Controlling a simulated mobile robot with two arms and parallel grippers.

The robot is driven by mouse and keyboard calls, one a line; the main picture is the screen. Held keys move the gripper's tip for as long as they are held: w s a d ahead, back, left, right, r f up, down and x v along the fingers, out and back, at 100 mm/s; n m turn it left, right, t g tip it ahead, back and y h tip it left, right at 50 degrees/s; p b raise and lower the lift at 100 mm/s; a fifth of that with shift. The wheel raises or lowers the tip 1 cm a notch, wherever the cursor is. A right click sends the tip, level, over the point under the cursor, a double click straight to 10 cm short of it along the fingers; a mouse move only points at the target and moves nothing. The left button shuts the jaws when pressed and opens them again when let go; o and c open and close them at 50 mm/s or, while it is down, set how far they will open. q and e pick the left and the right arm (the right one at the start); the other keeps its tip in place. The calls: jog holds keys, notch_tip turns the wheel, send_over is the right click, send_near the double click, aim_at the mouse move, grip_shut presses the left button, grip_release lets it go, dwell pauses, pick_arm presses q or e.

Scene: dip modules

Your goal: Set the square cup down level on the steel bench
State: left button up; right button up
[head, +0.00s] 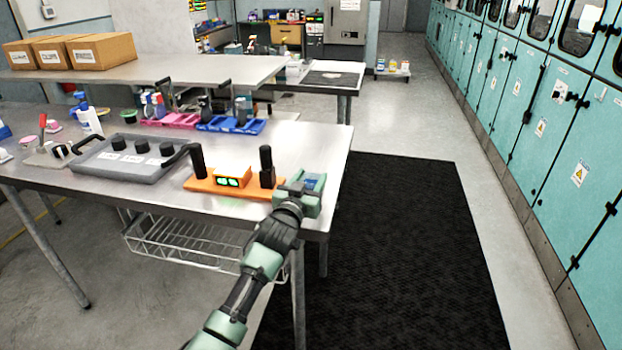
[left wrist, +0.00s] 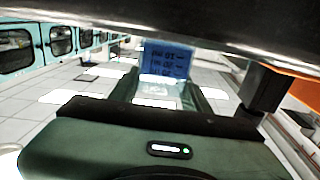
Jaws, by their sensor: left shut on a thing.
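The square cup (head: 315,182) shows as a small blue patch between the fingers of my left gripper (head: 302,191), at the right front corner of the steel bench (head: 315,150). In the left wrist view the cup (left wrist: 167,60) is blue and see-through, with volume marks that appear upside down. The fingers of my left gripper (left wrist: 165,92) are shut on it. Most of the cup is hidden by the gripper. I cannot tell whether its base touches the bench. My right gripper is not in view.
An orange base (head: 203,184) with two black posts and a lit display stands just left of my gripper. A grey tray (head: 120,163) with black knobs lies further left. Pink and blue racks (head: 230,125) stand behind. The bench's right strip is clear.

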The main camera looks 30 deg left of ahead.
aim_at(308, 187)
pick_arm(q)
jog(key=shift+f+b, duration=0.4)
jog(key=shift+f, duration=0.15)
jog(key=o, duration=1.4)
jog(key=shift+s+d, duration=0.2)
jog(key=shift+s, duration=1.1)
jog(key=shift+s+d, duration=0.2)
jog(key=shift+s, duration=1.05)
jog(key=shift+s+d, duration=0.2)
jog(key=shift+s, duration=1.1)
